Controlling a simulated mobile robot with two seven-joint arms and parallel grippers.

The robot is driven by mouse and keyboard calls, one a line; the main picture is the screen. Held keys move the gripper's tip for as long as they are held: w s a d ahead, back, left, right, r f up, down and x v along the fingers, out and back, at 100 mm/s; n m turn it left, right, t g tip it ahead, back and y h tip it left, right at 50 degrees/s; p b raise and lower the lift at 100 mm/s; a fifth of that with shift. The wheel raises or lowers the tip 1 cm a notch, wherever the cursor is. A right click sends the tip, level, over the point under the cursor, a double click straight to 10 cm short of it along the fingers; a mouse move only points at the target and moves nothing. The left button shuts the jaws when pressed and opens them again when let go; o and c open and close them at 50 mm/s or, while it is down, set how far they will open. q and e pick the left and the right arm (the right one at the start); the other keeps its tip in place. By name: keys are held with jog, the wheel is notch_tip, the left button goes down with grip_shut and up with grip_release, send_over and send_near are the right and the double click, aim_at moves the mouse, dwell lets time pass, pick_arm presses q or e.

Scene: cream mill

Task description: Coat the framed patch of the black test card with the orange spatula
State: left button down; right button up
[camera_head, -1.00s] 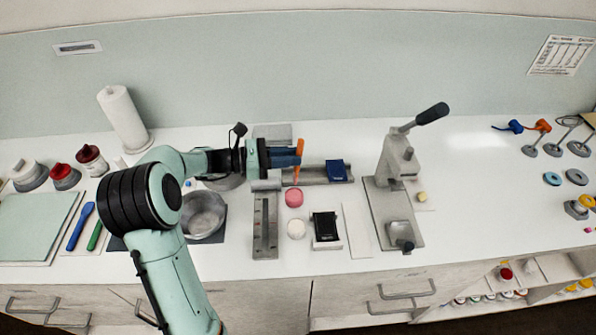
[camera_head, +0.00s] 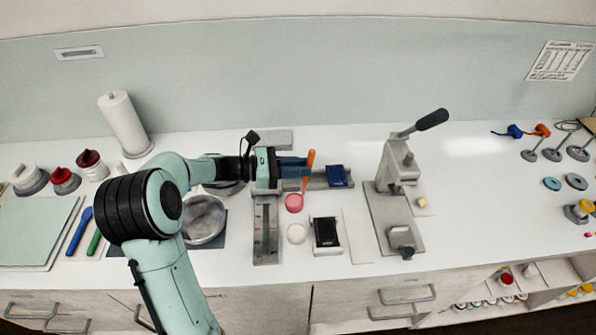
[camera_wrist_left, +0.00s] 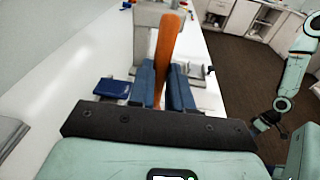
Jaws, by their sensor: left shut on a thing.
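My left gripper (camera_head: 303,167) is shut on the orange spatula (camera_head: 309,158). It holds the spatula near upright, slightly tilted, with the lower end close to the rim of a pink-topped pot (camera_head: 294,203); whether they touch I cannot tell. In the left wrist view the orange spatula (camera_wrist_left: 168,45) stands between the blue fingers (camera_wrist_left: 167,88); its lower part is hidden. The black test card (camera_head: 326,231) lies on a white base in front of and right of the gripper. Its framed patch shows as a dark face, with no coating visible.
A grey slotted block (camera_head: 266,240) and metal bowl (camera_head: 204,218) stand further left. A blue box (camera_head: 337,176) lies behind. A lever press (camera_head: 396,180) stands right. The counter front of the card is clear.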

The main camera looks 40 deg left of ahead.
pick_arm(q)
jog(key=s+d+f+g+b, duration=0.1)
jog(key=d+f, duration=0.3)
jog(key=d, duration=0.7)
jog(key=shift+f+g, duration=0.15)
jog(key=shift+g, duration=0.45)
pick_arm(e)
jog(key=shift+s+f, duration=0.85)
pick_arm(q)
jog(key=shift+f+b, duration=0.65)
jog(key=shift+f, duration=0.1)
pick_arm(e)
jog(key=shift+s+f, duration=0.45)
jog(key=shift+f, duration=0.15)
pick_arm(q)
jog(key=shift+s+d, duration=0.1)
jog(key=shift+s, duration=0.05)
pick_arm(e)
jog(key=shift+s, duration=0.1)
